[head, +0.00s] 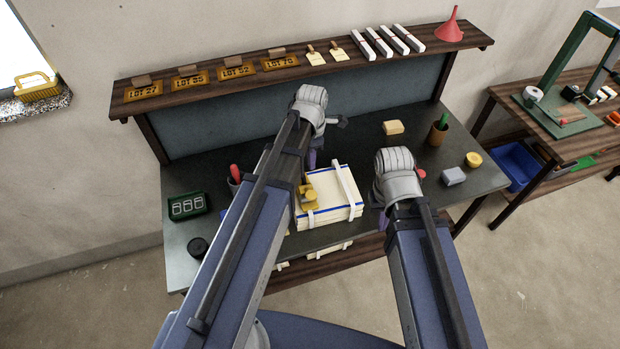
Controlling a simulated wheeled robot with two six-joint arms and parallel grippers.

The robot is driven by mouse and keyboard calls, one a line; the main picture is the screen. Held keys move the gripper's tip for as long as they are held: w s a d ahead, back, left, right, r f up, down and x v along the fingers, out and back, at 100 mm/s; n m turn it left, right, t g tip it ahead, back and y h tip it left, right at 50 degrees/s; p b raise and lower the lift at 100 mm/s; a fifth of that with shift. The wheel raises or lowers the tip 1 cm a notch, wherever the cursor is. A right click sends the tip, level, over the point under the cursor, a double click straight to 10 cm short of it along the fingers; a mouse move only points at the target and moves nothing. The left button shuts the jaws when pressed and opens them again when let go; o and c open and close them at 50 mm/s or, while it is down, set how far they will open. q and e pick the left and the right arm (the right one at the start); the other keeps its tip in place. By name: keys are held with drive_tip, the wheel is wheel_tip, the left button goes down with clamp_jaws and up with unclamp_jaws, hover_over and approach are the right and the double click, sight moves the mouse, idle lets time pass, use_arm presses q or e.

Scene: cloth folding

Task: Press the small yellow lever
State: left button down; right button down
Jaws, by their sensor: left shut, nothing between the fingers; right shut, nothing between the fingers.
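A small yellow lever-like piece (308,198) sits at the left side of a banded stack of cream sheets (332,208) on the dark table. Its base is partly hidden by my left arm. My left gripper (312,158) is behind the stack, pointing down, mostly hidden by its own wrist and arm. It is shut and empty, apart from the yellow piece. My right gripper (381,218) is just right of the stack, pointing down, largely hidden by its wrist. It is shut and empty. Whether either fingertip touches the table cannot be told.
The dark tabletop (350,140) holds a green box (188,206) and a black round item (198,247) at left. A cream block (393,128), brown cup (438,134), grey block (454,176) and yellow round item (474,160) stand at right. A raised wooden shelf (220,87) runs along the back.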

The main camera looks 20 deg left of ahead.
sight(311, 194)
use_arm(q)
drive_tip(key=shift+s+d, duration=0.1)
drive_tip(key=shift+s, duration=0.1)
wheel_tip(311, 194, down, 14)
drive_tip(key=b, duration=1.4)
drive_tip(key=shift+w, duration=0.1)
